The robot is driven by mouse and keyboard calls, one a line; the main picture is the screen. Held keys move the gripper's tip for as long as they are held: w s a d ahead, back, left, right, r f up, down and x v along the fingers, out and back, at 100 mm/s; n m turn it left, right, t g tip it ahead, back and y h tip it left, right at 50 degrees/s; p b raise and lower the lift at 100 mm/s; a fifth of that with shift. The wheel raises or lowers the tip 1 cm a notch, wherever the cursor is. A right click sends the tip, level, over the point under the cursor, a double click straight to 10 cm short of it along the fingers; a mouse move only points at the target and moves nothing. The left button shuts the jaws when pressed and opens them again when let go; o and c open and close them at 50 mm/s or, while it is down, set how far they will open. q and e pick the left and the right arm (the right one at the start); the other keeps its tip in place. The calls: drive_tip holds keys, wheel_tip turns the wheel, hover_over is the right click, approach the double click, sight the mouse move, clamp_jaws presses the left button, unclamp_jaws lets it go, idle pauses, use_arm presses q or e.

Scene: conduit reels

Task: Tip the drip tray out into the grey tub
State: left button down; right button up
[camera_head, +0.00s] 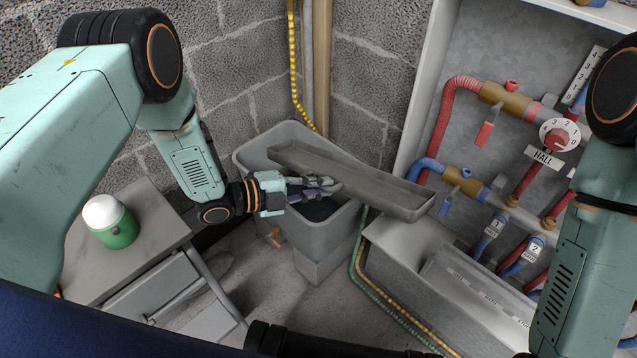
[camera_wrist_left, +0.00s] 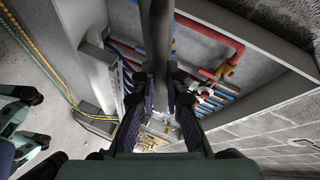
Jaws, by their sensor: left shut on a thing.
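The drip tray (camera_head: 355,181) is a long, shallow grey trough in the head view. It lies across above the grey tub (camera_head: 330,235), with its right end reaching past the tub's rim. Its hollow side shows, and I see no clear liquid in it. My left gripper (camera_head: 328,185) is shut on the tray's near long edge. In the left wrist view the gripper's fingers (camera_wrist_left: 162,92) close around a narrow grey strip of the tray (camera_wrist_left: 159,40). Dark contents show inside the tub below the gripper. My right gripper is out of view.
A grey box (camera_head: 400,245) is right of the tub. Red and blue pipes with valves (camera_head: 505,100) fill the right wall recess. Yellow and green cables (camera_head: 370,290) run along the floor.

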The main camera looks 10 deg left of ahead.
use_arm(q)
drive_tip(key=shift+m+y+p, duration=0.4)
drive_tip(key=shift+m+p, duration=0.6)
drive_tip(key=shift+m, duration=0.1)
